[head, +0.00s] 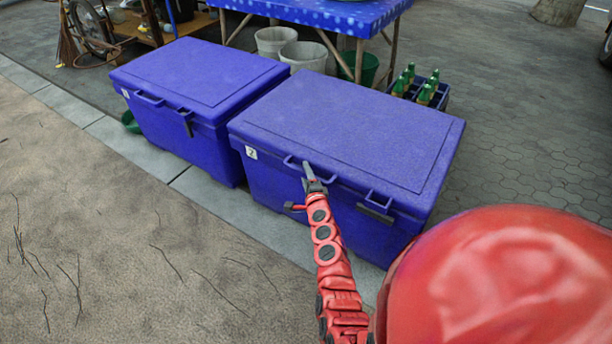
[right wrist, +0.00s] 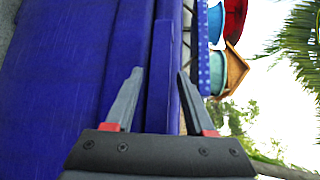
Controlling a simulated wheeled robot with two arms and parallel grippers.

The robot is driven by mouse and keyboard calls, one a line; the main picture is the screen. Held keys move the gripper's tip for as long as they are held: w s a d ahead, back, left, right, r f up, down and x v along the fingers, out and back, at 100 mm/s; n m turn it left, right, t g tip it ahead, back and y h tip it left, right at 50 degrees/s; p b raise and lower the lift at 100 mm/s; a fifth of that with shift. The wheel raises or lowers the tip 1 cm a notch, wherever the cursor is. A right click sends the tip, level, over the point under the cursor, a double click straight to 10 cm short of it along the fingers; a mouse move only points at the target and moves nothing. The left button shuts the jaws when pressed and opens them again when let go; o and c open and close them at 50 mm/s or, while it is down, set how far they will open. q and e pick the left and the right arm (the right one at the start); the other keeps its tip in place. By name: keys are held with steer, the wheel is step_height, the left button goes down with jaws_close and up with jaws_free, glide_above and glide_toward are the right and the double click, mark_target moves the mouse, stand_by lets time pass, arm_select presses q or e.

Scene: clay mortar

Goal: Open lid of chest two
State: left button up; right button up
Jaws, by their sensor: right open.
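Chest two (head: 340,135) is a blue box with a white label marked 2 (head: 251,152), and its lid is shut. A blue handle bar (head: 292,163) runs along the lid's front edge. My right gripper (head: 309,172) is at this handle, with its fingers pointing up toward the lid. In the right wrist view the open fingers (right wrist: 160,95) stand on either side of a blue bar (right wrist: 162,75), apparently the handle; a gap shows beside it. A second front loop with a dark latch (head: 375,213) sits to the right. My left gripper is not in view.
Another closed blue chest (head: 200,75) stands close on the left. A crate of green bottles (head: 425,90) is behind chest two on the right. A blue table (head: 320,14) with buckets (head: 303,56) under it stands behind.

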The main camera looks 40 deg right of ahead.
jaws_close()
stand_by(1.3)
